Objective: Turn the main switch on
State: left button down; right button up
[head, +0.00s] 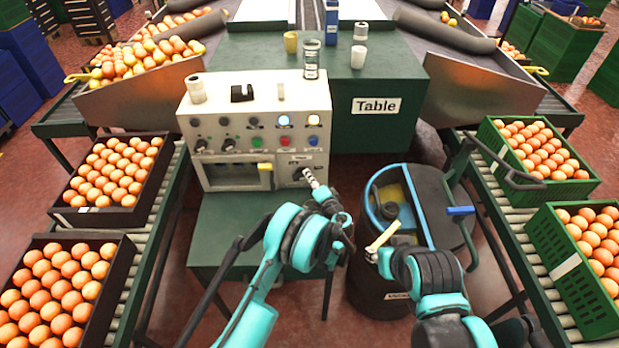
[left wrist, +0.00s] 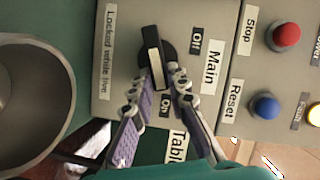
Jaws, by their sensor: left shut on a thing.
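The main switch (left wrist: 152,58) is a black rotary knob with a pale-faced handle on the grey panel, seen close in the left wrist view. The Off label (left wrist: 195,41) and On label (left wrist: 165,107) stand beside it, and its handle points toward On. My left gripper (left wrist: 168,80) is shut on the handle, with a finger on each side. In the head view, my left gripper (head: 312,180) reaches the lower right of the control box (head: 255,130). My right gripper (head: 378,253) is by the round bin, next to a cream bar; its jaws are unclear.
The round bin (head: 372,285) stands right of the box. The green table (head: 375,125) is behind it. Crates of oranges stand on the left (head: 150,190) and right (head: 490,135). The red Stop button (left wrist: 286,35) and blue Reset button (left wrist: 264,105) are near the switch.

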dwell(0.3)
pick_arm(q)
jog(key=c, duration=1.5)
grip_release()
jog(key=v, duration=1.2)
